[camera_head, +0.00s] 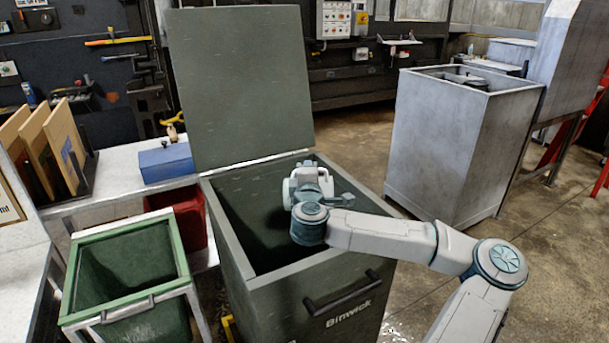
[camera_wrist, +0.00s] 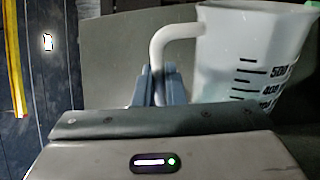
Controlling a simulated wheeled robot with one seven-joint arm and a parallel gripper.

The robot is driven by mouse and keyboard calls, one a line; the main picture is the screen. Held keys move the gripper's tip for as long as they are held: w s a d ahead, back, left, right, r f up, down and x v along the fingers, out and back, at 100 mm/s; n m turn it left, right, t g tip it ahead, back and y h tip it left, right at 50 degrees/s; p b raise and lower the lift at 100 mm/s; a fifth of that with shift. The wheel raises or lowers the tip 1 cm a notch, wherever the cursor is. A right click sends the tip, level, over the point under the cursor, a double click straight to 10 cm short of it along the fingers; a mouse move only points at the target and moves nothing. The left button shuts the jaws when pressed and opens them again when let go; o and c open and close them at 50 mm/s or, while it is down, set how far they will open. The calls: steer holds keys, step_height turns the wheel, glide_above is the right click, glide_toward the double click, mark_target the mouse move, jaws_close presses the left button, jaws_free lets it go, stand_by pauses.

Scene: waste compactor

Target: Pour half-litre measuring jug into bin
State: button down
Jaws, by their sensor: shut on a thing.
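The half-litre measuring jug (camera_wrist: 235,55) is translucent white with dark level marks and shows in the wrist view. My gripper (camera_wrist: 160,82) is shut on the jug's handle (camera_wrist: 163,45). The jug leans slightly in that picture; its far rim and its contents cannot be made out. The bin (camera_head: 335,308) is a tall dark green box marked Binwick, with its lid (camera_head: 240,85) standing open at the back. In the head view my wrist is over the bin's opening and hides the jug.
A smaller green open container (camera_head: 130,310) stands left of the bin, with a red container (camera_head: 190,222) behind it. A blue box (camera_head: 166,163) lies on the table at left. A grey open-topped cabinet (camera_head: 440,150) stands to the right, with bare floor in front.

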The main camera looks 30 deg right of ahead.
steer(key=shift+s+d+r+m+b, duration=0.15)
steer(key=shift+s+d+m+b, duration=0.1)
steer(key=shift+d+m, duration=0.25)
steer(key=shift+s+d+r+m+b, duration=0.2)
steer(key=shift+d+m+b, duration=0.1)
steer(key=shift+m, duration=0.4)
steer(key=shift+s+d+r+m+b, duration=0.15)
steer(key=shift+d+m+b, duration=0.1)
steer(key=shift+d+m, duration=0.25)
steer(key=shift+a, duration=0.1)
stand_by(0.8)
